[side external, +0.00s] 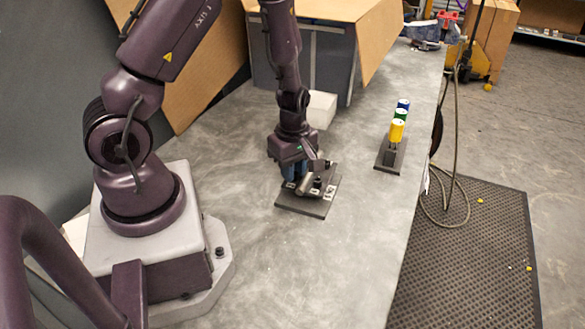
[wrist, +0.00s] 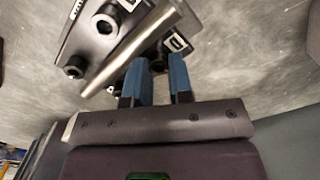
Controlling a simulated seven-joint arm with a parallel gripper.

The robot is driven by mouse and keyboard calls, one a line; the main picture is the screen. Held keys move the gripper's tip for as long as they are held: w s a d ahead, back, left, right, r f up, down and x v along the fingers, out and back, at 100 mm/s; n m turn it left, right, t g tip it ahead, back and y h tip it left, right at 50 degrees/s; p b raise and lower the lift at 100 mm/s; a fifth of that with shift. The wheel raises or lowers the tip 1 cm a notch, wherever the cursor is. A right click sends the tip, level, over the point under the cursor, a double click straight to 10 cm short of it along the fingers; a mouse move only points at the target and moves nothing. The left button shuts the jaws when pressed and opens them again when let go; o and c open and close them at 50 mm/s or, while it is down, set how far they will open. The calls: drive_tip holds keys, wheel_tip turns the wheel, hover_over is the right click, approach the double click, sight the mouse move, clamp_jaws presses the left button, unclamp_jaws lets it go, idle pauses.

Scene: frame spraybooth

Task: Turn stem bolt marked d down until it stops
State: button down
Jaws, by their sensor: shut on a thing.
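My gripper (side external: 297,172) is low over a dark plate (side external: 306,207) with upright black fittings and small white marked labels. In the wrist view, my gripper's blue fingers (wrist: 160,64) are shut on a smooth grey bar (wrist: 125,50), which lies slantwise across the fingertips. Whether the bar belongs to a stem bolt or is a separate tool, I cannot tell. The wrist view shows two round black sockets (wrist: 105,22) on the plate (wrist: 88,48) beside the bar. The label letters are too small to read, so bolt d cannot be singled out.
A second dark plate (side external: 388,160) to the right holds yellow (side external: 397,130), green (side external: 400,115) and blue (side external: 403,104) capped pieces in a row. A white block (side external: 321,107) and a cardboard-sided booth (side external: 330,55) stand behind. The grey tabletop (side external: 300,275) is clear in front.

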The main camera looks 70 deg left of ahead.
drive_tip(key=m, duration=0.7)
drive_tip(key=shift+w, duration=0.2)
drive_tip(key=m, duration=0.6)
drive_tip(key=shift+w+m, duration=0.1)
drive_tip(key=shift+m, duration=0.3)
drive_tip(key=m, duration=0.5)
drive_tip(key=shift+d, duration=0.2)
drive_tip(key=shift+m, duration=2.3)
drive_tip(key=c, duration=1.1)
unclamp_jaws()
drive_tip(key=shift+o, duration=0.2)
drive_tip(key=shift+d, duration=0.1)
